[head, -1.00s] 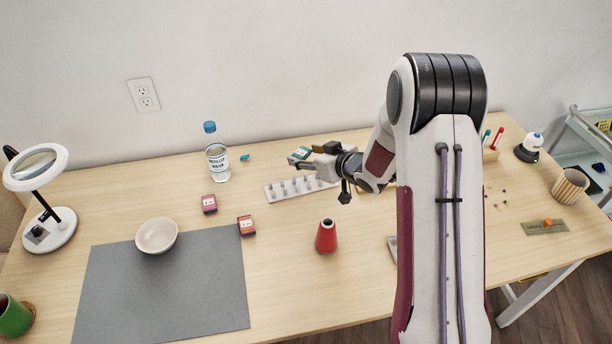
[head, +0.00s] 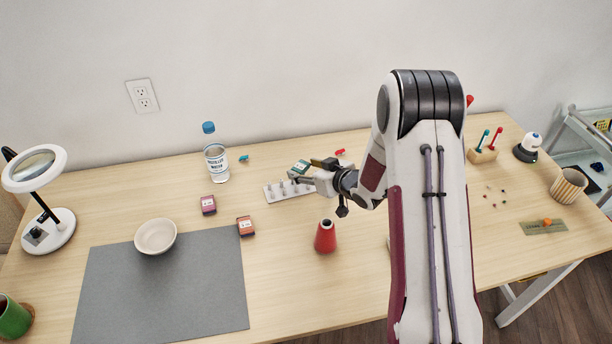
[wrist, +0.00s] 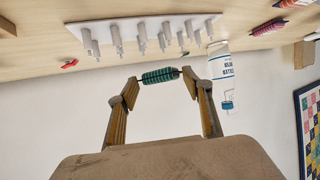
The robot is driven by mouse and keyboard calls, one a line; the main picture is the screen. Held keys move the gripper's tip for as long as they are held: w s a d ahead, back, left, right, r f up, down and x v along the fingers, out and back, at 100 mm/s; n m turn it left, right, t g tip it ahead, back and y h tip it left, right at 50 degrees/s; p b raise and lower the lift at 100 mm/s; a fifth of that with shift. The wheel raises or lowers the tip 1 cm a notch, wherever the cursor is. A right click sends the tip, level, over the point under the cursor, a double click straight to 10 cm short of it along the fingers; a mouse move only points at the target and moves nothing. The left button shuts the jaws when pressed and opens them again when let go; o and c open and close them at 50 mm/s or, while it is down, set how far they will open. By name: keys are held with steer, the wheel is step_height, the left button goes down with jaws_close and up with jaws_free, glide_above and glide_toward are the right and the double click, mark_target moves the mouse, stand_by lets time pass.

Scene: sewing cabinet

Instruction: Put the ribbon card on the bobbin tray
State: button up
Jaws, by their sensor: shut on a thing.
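The ribbon card, dark green and ribbed in the wrist view (wrist: 161,75), is pinched between the two fingertips of my gripper (wrist: 160,78). In the head view the card (head: 299,167) shows as a small green piece at the tip of my gripper (head: 307,172). The bobbin tray (head: 271,196) is a pale strip with several upright pegs; my gripper hides its right end in the head view. The tray also shows whole in the wrist view (wrist: 150,24), apart from the card. The height of the card above the tray is hard to tell.
A water bottle (head: 217,162) stands behind the tray to the left. Two small cards, purple (head: 208,205) and orange-red (head: 245,226), lie left of it. A red cone (head: 325,237) stands in front. A red piece (head: 340,152) lies behind my gripper.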

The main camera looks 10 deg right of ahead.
steer(key=shift+f, duration=1.3)
steer(key=shift+f, duration=0.2)
steer(key=o, duration=0.8)
steer(key=shift+r, duration=0.15)
steer(key=shift+s+d+r, duration=0.2)
steer(key=shift+s+r, duration=0.1)
steer(key=shift+s, duration=0.05)
steer(key=v, duration=1.1)
